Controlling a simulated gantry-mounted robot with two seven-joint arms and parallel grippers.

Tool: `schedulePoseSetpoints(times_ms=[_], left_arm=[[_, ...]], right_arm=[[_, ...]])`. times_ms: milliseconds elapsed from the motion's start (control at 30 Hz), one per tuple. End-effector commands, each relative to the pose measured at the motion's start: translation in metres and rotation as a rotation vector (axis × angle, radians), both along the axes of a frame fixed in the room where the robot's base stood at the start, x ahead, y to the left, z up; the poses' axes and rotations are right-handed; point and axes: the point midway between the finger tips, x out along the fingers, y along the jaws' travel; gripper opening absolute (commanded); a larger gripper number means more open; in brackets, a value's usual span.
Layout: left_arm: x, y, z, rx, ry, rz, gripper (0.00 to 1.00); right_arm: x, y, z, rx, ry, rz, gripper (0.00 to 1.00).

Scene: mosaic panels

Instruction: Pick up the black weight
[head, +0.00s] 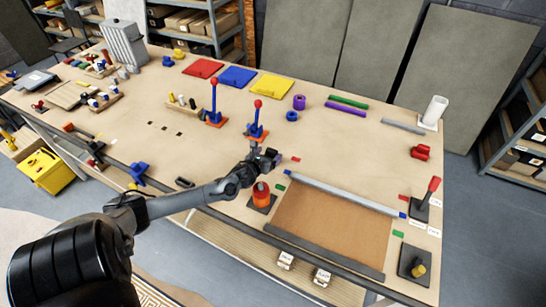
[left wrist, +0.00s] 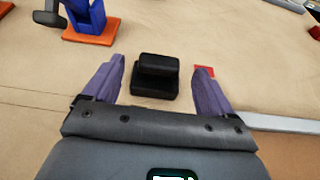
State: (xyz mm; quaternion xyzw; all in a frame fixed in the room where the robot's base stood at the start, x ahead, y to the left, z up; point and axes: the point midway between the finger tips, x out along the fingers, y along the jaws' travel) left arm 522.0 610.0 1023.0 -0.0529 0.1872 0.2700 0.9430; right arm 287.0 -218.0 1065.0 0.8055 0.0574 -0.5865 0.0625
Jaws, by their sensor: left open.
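The black weight (left wrist: 156,88) shows in the left wrist view as a dark block with a raised bar-like top. It rests on the tabletop, a little ahead of and between my fingers. My left gripper (left wrist: 160,76) is open, with one purple-grey finger on each side of the weight and visible gaps to both. In the head view my left gripper (head: 265,156) is over the middle of the table, and I cannot clearly tell the weight from the dark fingers there. My right gripper is not in view.
A blue clamp with a red-knobbed lever (head: 256,124) stands just behind my left gripper. An orange cylinder (head: 261,193) on a dark plate stands close in front. A grey bar (head: 345,195) and brown panel (head: 330,227) lie to the right. Bare tabletop (head: 330,140) lies beyond.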

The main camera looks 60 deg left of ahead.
Motion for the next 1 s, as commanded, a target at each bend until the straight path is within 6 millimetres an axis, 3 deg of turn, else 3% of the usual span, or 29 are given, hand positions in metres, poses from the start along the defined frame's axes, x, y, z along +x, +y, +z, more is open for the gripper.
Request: schedulePoseSetpoints(times_ms=[600,1000], left_arm=[[0.041,0.027,-0.021,-0.002,-0.001,0.002,0.85],[0.048,0.031,-0.025,-0.002,0.0,-0.001,0.85]], right_arm=[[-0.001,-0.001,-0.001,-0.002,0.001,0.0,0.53],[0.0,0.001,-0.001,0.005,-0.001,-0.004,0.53]])
